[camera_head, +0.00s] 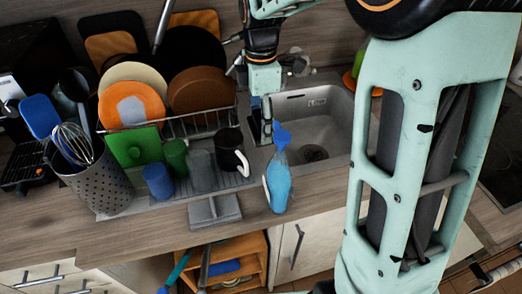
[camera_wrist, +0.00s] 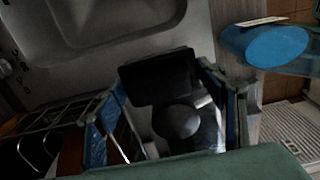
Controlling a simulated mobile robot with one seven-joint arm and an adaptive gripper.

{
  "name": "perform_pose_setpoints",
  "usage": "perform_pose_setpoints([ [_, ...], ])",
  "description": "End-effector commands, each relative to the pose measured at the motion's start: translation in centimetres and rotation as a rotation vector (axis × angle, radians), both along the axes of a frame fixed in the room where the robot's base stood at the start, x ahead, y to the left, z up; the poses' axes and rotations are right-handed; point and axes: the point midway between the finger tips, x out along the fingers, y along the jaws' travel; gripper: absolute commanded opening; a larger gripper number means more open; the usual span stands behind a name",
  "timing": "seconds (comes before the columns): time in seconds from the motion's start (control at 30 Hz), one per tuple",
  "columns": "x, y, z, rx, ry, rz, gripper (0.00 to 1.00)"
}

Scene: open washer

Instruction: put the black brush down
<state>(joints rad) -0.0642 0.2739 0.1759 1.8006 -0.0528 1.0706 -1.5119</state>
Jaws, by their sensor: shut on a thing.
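My gripper (camera_head: 264,122) points down between the dish rack and the sink in the head view. In the wrist view its blue-padded fingers (camera_wrist: 165,98) stand on either side of a black, flat-ended thing, which looks like the black brush (camera_wrist: 157,76). The gripper is shut on it. A dark rounded shape shows behind it, and I cannot tell whether it is part of the brush. In the head view the brush is hard to tell apart from the dark fingers. The wrist view does not show clearly whether the brush touches the counter.
A blue spray bottle (camera_head: 278,182) stands just in front of the gripper. A black mug (camera_head: 229,150) with a pale handle is close on the left. The dish rack (camera_head: 196,126) holds plates and pans. The sink basin (camera_head: 318,125) is on the right, looking empty.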

Motion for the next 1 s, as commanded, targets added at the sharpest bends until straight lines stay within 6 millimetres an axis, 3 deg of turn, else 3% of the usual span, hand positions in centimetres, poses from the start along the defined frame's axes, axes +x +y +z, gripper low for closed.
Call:
perform_pose_setpoints([
  [0.1,-0.1,0.0,-2.3,-0.002,0.004,0.0,0.24],
  [0.37,0.0,0.0,-4.6,-0.001,0.002,0.0,0.24],
  [0.53,0.0,0.0,-7.1,-0.002,0.003,0.0,0.24],
  [0.93,0.0,0.0,-7.9,0.0,0.0,0.0,0.24],
  [0.97,0.0,0.0,-7.9,0.0,0.0,0.0,0.66],
  [1.0,0.0,0.0,-7.8,0.0,0.0,0.0,0.7],
])
